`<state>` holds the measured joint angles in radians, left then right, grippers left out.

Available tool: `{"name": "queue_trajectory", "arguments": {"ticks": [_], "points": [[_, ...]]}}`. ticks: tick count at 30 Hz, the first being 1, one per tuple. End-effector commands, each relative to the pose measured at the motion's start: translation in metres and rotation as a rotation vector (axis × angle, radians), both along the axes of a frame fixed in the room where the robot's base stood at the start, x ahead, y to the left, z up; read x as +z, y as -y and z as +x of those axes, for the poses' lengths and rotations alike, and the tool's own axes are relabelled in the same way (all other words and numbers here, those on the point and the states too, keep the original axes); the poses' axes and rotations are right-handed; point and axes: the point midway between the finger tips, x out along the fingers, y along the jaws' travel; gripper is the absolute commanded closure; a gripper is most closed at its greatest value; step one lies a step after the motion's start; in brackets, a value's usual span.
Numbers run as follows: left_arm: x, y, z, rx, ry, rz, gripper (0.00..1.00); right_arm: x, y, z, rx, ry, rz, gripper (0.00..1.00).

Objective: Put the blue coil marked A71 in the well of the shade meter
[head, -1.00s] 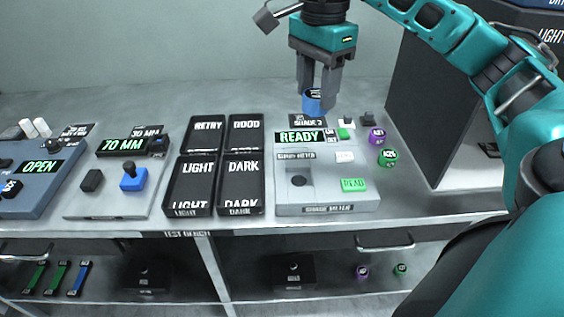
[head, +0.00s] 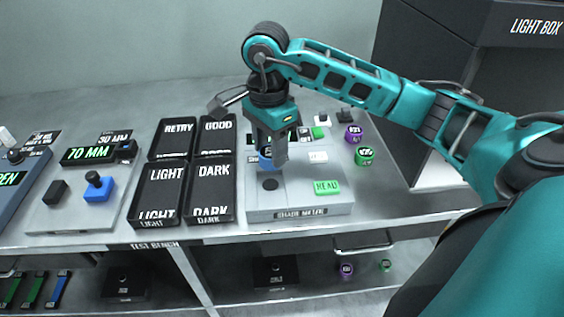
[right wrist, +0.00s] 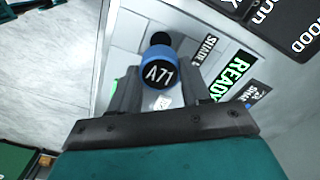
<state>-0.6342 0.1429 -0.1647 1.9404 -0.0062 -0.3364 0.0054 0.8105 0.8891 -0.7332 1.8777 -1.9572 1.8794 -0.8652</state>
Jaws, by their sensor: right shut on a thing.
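The blue coil marked A71 (right wrist: 158,72) is held between the fingers of my right gripper (head: 268,160); its black labelled end faces the wrist camera. In the head view the coil (head: 264,157) shows small between the fingers, partly covered by them. The grey shade meter (head: 300,203) lies on the bench below. Its well, a dark round hole (head: 270,184), shows just below and in front of the coil. In the right wrist view the dark well (right wrist: 160,38) appears just beyond the coil's edge. The coil looks above the meter, outside the well. My left gripper is not in view.
A green button (head: 327,187) is on the meter's right side. Purple (head: 353,134) and green (head: 365,155) coils stand to its right. Black trays (head: 211,190) stand close on its left. The light box (head: 440,90) rises at the right.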

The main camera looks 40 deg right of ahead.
Motion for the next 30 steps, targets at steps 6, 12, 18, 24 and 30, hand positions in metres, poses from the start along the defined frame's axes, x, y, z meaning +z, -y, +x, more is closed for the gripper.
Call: {"name": "queue_trajectory", "arguments": {"ticks": [6, 12, 18, 24, 30], "points": [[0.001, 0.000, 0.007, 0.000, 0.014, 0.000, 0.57, -0.022, -0.006, 0.000, 0.005, -0.001, 0.001, 0.82], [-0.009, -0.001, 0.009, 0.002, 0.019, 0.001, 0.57, -0.049, -0.012, -0.002, 0.010, -0.003, 0.001, 0.82], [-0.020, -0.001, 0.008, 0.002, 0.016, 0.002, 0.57, -0.066, -0.016, -0.001, 0.015, 0.001, 0.001, 0.82], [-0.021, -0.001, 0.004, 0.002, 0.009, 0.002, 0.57, -0.064, -0.015, -0.001, 0.014, 0.001, 0.000, 0.82], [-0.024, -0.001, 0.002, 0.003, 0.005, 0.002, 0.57, -0.067, -0.015, -0.001, 0.014, 0.001, 0.000, 0.46]]}}
